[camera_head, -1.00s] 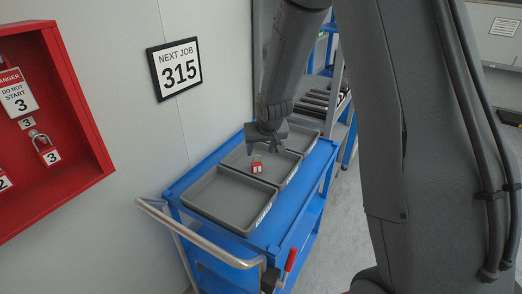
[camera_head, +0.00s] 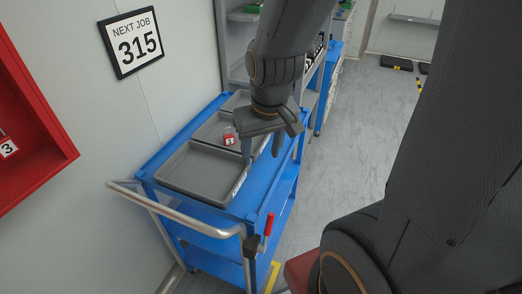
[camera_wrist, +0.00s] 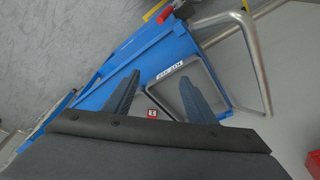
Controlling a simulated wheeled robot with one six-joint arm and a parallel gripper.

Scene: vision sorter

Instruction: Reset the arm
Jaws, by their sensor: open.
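My gripper (camera_head: 264,148) is open and empty, with its fingers apart above the right side of the blue cart (camera_head: 255,205). Its fingers also show in the wrist view (camera_wrist: 160,97). A small red padlock (camera_head: 229,138) marked 1 rests in the middle grey tray on the cart, just left of my gripper in the head view. The padlock also shows between the fingers in the wrist view (camera_wrist: 152,114), apart from them. My gripper hides part of the trays.
The near grey tray (camera_head: 198,188) looks empty. The cart has a metal push handle (camera_head: 150,204) and a red-gripped lever (camera_head: 269,224). A red lock cabinet (camera_head: 50,150) and a "NEXT JOB 315" sign (camera_head: 137,45) are on the left wall.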

